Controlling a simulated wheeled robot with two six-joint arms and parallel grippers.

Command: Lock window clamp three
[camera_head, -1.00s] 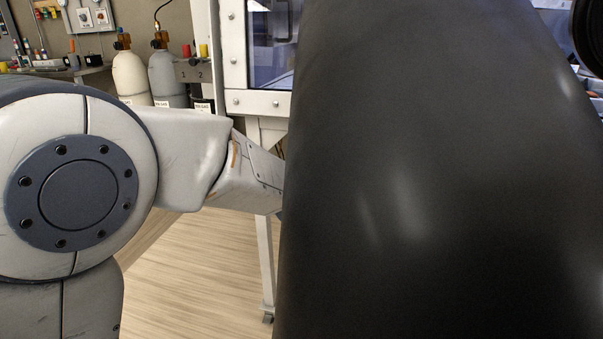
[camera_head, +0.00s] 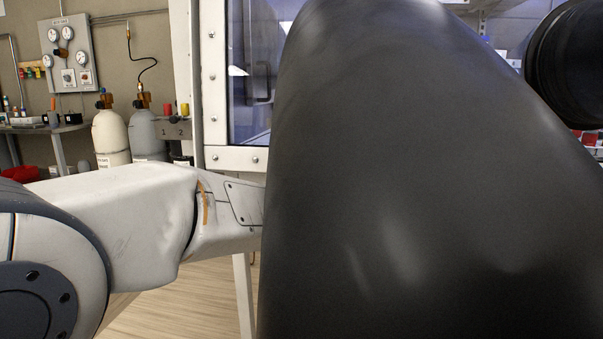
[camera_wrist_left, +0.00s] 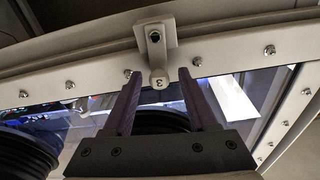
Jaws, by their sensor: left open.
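In the left wrist view, window clamp three (camera_wrist_left: 155,40) is mounted on the pale window frame. I cannot tell how deep the knob sits between the fingers. In the head view my left arm reaches in from the left, and a large black glove (camera_head: 420,190) hides its gripper and the clamp. My right gripper is in neither view.
A bolted window frame (camera_head: 212,85) stands behind the glove. Another black glove (camera_head: 570,65) is at upper right. Gas bottles (camera_head: 110,138) stand at left beside a bench. In the wrist view, ribbed black shapes (camera_wrist_left: 25,155) lie below the window edge.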

